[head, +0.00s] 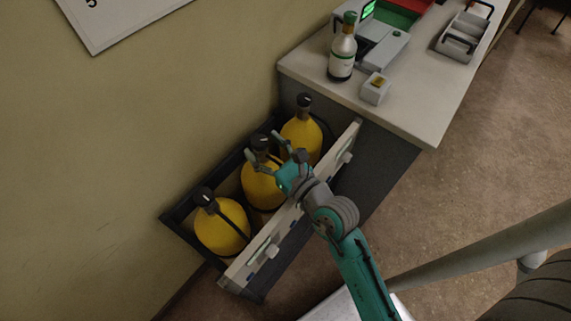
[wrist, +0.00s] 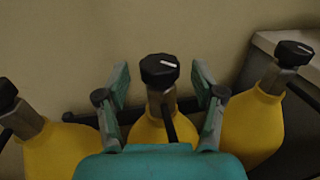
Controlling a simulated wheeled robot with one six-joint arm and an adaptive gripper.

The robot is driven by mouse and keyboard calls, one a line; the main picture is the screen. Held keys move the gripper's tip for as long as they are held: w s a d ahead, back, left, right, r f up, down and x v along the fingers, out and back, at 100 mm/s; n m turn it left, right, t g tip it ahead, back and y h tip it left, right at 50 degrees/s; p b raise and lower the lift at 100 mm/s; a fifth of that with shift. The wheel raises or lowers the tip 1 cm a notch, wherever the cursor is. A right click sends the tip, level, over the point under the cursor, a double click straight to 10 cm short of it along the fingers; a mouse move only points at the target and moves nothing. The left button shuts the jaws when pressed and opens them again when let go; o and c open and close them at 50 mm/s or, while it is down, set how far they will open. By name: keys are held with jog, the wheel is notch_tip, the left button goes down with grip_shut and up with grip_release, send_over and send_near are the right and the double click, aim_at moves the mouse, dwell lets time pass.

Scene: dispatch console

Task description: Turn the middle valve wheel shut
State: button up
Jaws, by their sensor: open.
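Three yellow cylinders with black valve wheels stand in a row in a rack. The middle valve wheel (head: 260,141) tops the middle cylinder (head: 262,186); it shows in the centre of the wrist view (wrist: 159,69) with a white mark on its top. My gripper (head: 264,150) is at the middle cylinder's neck. In the wrist view its fingers (wrist: 161,88) are open, one on each side of the wheel and neck, with a visible gap on both sides. I cannot tell the exact height of the fingertips against the wheel.
The left cylinder (head: 222,230) and right cylinder (head: 302,138) stand close on either side. The rack's pale front panel (head: 240,272) lies under my arm. A counter (head: 411,105) at upper right holds a bottle (head: 342,52) and a small box (head: 376,88).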

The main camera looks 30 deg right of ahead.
jog(key=s+d, duration=0.1)
jog(key=s, duration=0.9)
jog(key=shift+d, duration=0.15)
jog(key=shift+w, duration=0.1)
jog(key=w+d+n+g+y, duration=0.5)
jog(key=d+n+g+y, duration=0.3)
jog(key=y, duration=0.4)
jog(key=shift+n+t, duration=0.5)
jog(key=shift+t, duration=0.1)
jog(key=x, duration=1.1)
jog(key=shift+a+r, duration=0.1)
jog(key=shift+a, duration=0.3)
